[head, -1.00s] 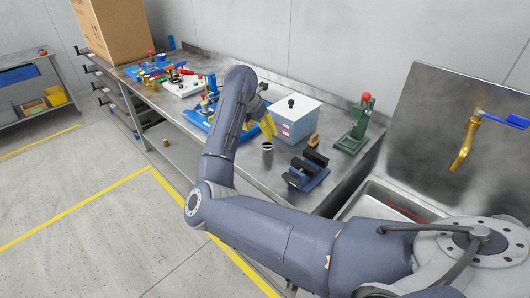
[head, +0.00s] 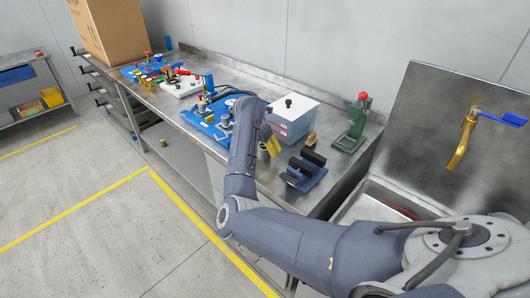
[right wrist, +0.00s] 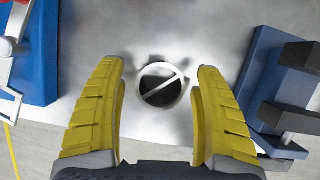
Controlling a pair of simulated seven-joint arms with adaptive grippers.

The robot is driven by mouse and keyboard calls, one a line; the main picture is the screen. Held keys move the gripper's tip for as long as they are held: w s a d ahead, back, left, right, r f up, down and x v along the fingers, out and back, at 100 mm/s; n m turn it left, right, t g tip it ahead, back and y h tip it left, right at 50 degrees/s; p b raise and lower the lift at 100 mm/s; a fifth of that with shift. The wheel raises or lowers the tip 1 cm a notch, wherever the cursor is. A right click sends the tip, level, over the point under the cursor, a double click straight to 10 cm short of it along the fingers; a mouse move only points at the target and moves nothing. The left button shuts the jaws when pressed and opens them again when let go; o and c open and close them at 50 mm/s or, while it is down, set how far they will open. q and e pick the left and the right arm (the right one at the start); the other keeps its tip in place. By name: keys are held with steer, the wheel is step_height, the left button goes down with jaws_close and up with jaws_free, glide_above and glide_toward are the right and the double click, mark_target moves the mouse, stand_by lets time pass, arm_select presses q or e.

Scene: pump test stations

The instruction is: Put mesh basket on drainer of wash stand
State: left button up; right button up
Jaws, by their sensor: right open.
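The mesh basket (right wrist: 146,84) shows in the right wrist view as a small round metal cup with a dark inside and a thin bar handle across its top. It stands on the steel bench. My right gripper (right wrist: 160,67) is open, its two yellow fingers on either side of the basket, with gaps to both. In the head view my arm and the yellow fingers (head: 271,146) mostly hide the basket. The wash stand (head: 437,135) is at the right, with a steel back panel, a brass tap and a basin. My arm covers its front part, and I cannot make out the drainer. My left gripper is out of view.
A dark blue vise-like block (head: 305,172) stands close to the right of the basket. A white and grey box (head: 292,118) and a green press (head: 353,125) stand behind. A blue pump station (head: 212,118) is to the left.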

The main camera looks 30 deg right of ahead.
mark_target(267, 151)
steer(key=shift+x, duration=1.6)
steer(key=c, duration=1.3)
